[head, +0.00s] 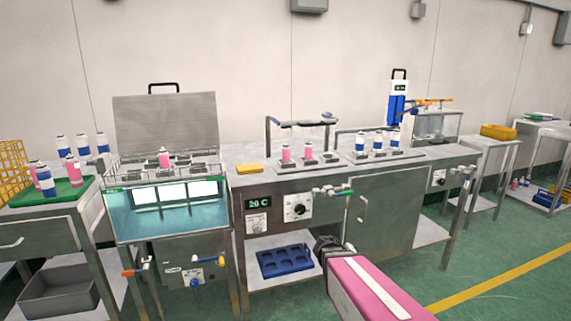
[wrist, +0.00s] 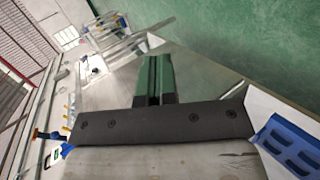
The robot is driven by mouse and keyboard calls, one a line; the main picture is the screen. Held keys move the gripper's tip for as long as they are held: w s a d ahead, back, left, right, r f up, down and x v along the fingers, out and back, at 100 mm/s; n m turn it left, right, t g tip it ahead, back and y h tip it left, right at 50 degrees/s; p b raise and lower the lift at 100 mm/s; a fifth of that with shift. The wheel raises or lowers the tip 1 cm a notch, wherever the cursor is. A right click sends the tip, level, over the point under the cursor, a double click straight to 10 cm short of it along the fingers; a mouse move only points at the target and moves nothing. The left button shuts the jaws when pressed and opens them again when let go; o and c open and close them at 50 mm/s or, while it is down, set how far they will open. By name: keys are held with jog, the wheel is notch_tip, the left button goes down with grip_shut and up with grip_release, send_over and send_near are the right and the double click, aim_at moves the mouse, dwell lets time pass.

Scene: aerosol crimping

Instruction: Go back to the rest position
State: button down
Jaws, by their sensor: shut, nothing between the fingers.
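My gripper (wrist: 154,72) shows in the wrist view with its two fingers together and nothing between them. In the head view my pink arm reaches in from the bottom right, and its dark end (head: 327,246) is in front of the steel bench (head: 400,205), below the bench top. The fingertips cannot be made out there. No can is at the gripper.
A water bath (head: 165,222) with an open lid stands left of the bench. Pink and blue cans stand in holders (head: 300,165) on the bench. A blue tray (head: 284,262) lies on the lower shelf, near my gripper. Green floor (head: 480,270) is clear at right.

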jog(key=s+a+f+m+g+y, duration=0.1)
jog(key=s+a+y, duration=0.6)
jog(key=a+y, duration=0.2)
jog(key=shift+s+a+m+g+y, duration=0.15)
jog(key=shift+a+m+g+y, duration=0.2)
jog(key=shift+y, duration=0.85)
jog(key=shift+f, duration=0.1)
jog(key=w+d+r+n, duration=0.1)
jog(key=w+d+r, duration=0.1)
jog(key=w+r, duration=0.7)
jog(key=w+d+r+n, duration=0.1)
jog(key=w+r, duration=0.7)
jog(key=r, duration=0.8)
jog(key=w+d+r+n, duration=0.1)
jog(key=w+d+r, duration=0.3)
jog(key=w+r, duration=0.5)
notch_tip(320, 180, up, 5)
jog(key=shift+w+f+n, duration=0.2)
jog(key=shift+w+n, duration=0.1)
jog(key=shift+n, duration=0.05)
jog(key=shift+d+f, duration=0.1)
